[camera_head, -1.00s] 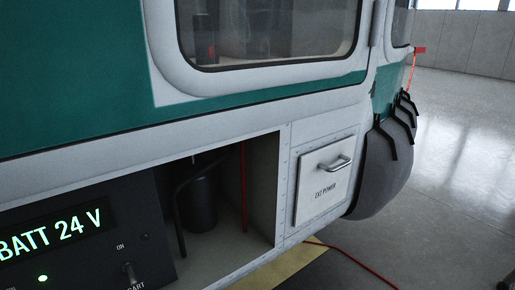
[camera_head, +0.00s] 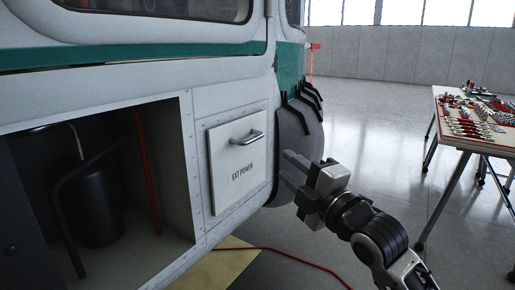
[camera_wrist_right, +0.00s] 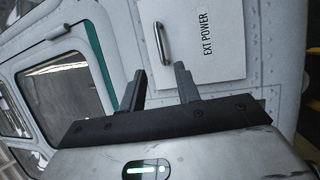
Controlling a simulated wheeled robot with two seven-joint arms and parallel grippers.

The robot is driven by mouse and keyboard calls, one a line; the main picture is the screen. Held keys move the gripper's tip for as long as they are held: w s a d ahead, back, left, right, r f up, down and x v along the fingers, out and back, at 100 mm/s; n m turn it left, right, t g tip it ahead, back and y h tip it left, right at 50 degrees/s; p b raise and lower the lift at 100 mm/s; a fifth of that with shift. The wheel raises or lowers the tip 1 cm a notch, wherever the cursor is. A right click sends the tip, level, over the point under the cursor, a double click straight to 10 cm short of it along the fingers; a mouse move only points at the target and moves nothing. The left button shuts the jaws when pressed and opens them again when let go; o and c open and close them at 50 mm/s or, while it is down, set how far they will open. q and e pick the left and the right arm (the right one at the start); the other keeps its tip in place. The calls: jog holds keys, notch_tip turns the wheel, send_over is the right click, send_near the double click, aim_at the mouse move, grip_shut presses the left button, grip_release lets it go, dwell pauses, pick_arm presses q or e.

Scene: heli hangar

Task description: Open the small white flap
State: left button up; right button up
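The small white flap (camera_head: 233,172) marked "EXT POWER" sits closed in the side of the helicopter, with a metal bar handle (camera_head: 247,137) near its top. In the right wrist view the flap (camera_wrist_right: 222,55) and its handle (camera_wrist_right: 161,43) lie beyond the fingertips. My right gripper (camera_head: 290,170) is to the right of the flap, in front of the dark grey rounded pod, with its fingers apart and nothing between them. The right wrist view also shows the two fingers (camera_wrist_right: 161,80) spread and empty, apart from the handle. My left gripper is not in view.
An open bay (camera_head: 120,190) left of the flap holds a dark cylinder (camera_head: 98,207) and a red pipe. A dark grey pod (camera_head: 297,135) with black hooks is right of the flap. A red cable lies on the floor. A tool table (camera_head: 480,144) stands far right.

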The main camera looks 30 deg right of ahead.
jog(key=w+r, duration=0.2)
jog(key=w, duration=0.9)
jog(key=shift+w+p, duration=0.4)
grip_shut()
